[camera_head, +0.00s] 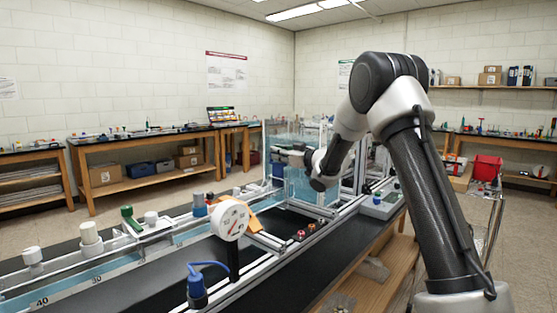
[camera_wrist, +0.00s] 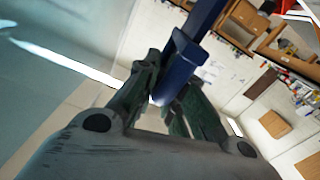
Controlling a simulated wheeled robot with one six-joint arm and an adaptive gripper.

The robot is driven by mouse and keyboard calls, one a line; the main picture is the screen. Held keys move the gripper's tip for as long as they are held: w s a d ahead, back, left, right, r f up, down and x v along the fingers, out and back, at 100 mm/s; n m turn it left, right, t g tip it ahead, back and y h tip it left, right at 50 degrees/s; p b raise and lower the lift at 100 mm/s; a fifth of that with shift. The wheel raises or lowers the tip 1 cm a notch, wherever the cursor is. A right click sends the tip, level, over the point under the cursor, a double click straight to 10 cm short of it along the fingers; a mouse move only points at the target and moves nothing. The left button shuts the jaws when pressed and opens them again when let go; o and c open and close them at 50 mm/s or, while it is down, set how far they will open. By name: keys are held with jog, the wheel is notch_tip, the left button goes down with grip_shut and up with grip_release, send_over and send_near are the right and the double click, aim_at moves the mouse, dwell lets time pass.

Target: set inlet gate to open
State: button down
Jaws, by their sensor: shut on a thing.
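My gripper (camera_wrist: 172,88) is in the wrist view, with its dark fingers closed on both sides of a dark blue bar (camera_wrist: 202,22). The bar runs from between the fingers up to the top edge, tilted in the picture. I take it to be the inlet gate's handle, but the gate itself is not clearly seen. In the head view my arm reaches over to the clear water tank (camera_head: 302,188) at the far end of the bench channel. My gripper is small there, and its fingers and the blue bar cannot be made out.
A long channel of metal rails (camera_head: 270,262) leads to the tank. A white round dial gauge (camera_head: 231,220) and a blue fitting with a hose (camera_head: 196,285) stand along it. A grey control box (camera_head: 380,205) sits to the tank's right. Side benches line the walls.

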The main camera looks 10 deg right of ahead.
jog(key=shift+d, duration=0.1)
jog(key=c, duration=1.5)
grip_release()
jog(key=shift+r, duration=0.15)
jog(key=shift+o, duration=0.2)
jog(key=shift+d, duration=0.1)
jog(key=v, duration=1.2)
jog(key=shift+s, duration=0.1)
